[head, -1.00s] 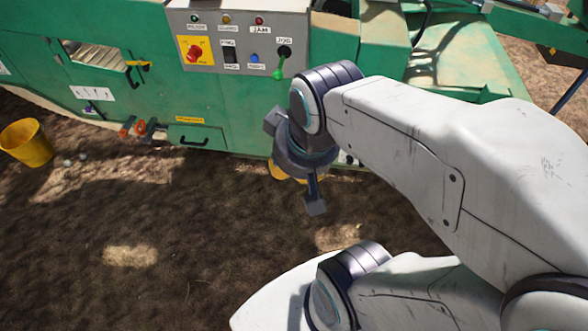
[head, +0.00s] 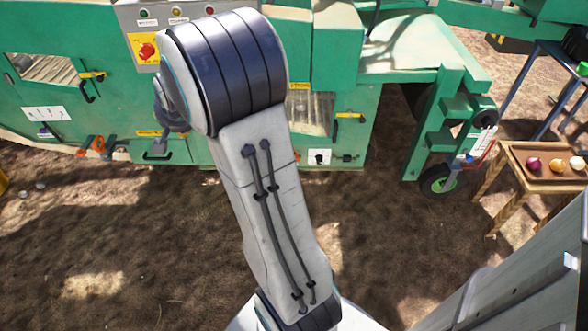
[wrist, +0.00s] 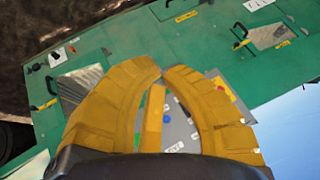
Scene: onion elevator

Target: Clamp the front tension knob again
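I cannot tell for sure which part is the front tension knob. A small black knob on a white plate (head: 319,157) sits low on the green machine (head: 210,155), below a window. The same white plate shows upper left in the wrist view (wrist: 58,57), with a dark fitting beside it. A small purple knob (head: 43,131) sits under a marked white label at the left. My gripper (wrist: 163,71) has yellow fingers whose tips nearly meet, with nothing visibly held. It points toward the machine, apart from both knobs. In the head view my arm hides it.
The grey control panel (head: 147,20) is partly hidden by my arm and shows between my fingers in the wrist view. Orange knobs (head: 92,146) stick out low on the machine. A wooden table (head: 520,160) with a tray of onions stands right. Bare soil lies in front.

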